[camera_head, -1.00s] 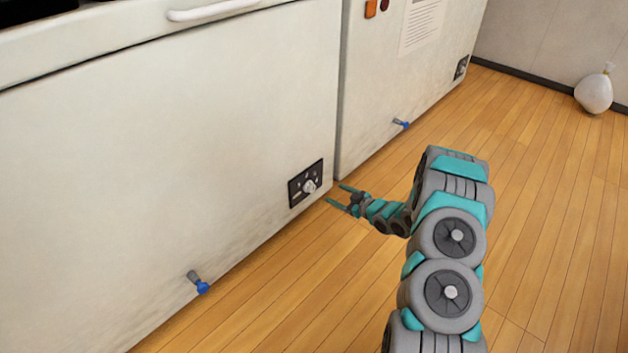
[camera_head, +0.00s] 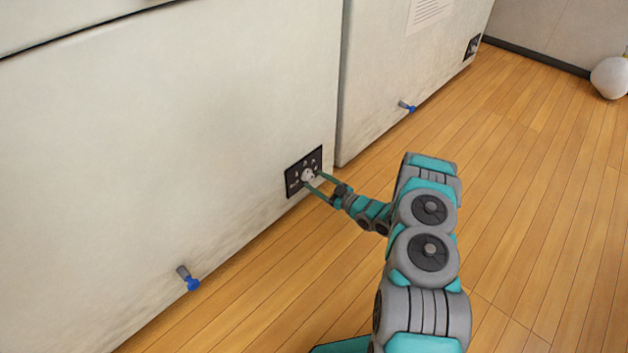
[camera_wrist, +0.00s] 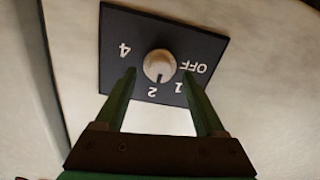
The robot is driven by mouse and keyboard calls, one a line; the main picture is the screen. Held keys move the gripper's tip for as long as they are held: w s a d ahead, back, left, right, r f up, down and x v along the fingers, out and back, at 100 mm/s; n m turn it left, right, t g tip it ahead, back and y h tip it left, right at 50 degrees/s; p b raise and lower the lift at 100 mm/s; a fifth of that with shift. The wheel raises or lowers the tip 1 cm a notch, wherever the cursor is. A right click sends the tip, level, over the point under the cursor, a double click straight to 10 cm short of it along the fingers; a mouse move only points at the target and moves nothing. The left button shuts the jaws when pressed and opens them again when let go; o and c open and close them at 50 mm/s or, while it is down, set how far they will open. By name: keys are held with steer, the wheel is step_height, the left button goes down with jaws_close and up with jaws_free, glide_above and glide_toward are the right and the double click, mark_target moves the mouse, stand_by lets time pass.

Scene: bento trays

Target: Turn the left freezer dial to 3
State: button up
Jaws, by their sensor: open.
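The left freezer (camera_head: 180,130) fills the left of the head view. Its black dial panel (camera_head: 291,181) is low near its right corner and carries a round pale dial (camera_head: 307,175). In the wrist view the panel (camera_wrist: 112,30) appears upside down, with 4, 2, 1 and OFF readable; the 3 is not visible. The dial (camera_wrist: 159,62) has a dark mark pointing toward the 2. My gripper (camera_head: 314,179) is open at the panel. In the wrist view my gripper's fingertips (camera_wrist: 159,73) lie on either side of the dial, with gaps showing between.
A second freezer (camera_head: 385,80) stands to the right, with its own dial panel (camera_head: 472,47). Blue-ended drain taps stick out low on the left freezer (camera_head: 188,279) and the right freezer (camera_head: 407,106). A white bag (camera_head: 610,78) rests by the far wall. The wooden floor (camera_head: 530,200) is clear.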

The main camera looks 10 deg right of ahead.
steer(key=shift+x, duration=0.9)
steer(key=shift+a, duration=0.1)
jaws_close()
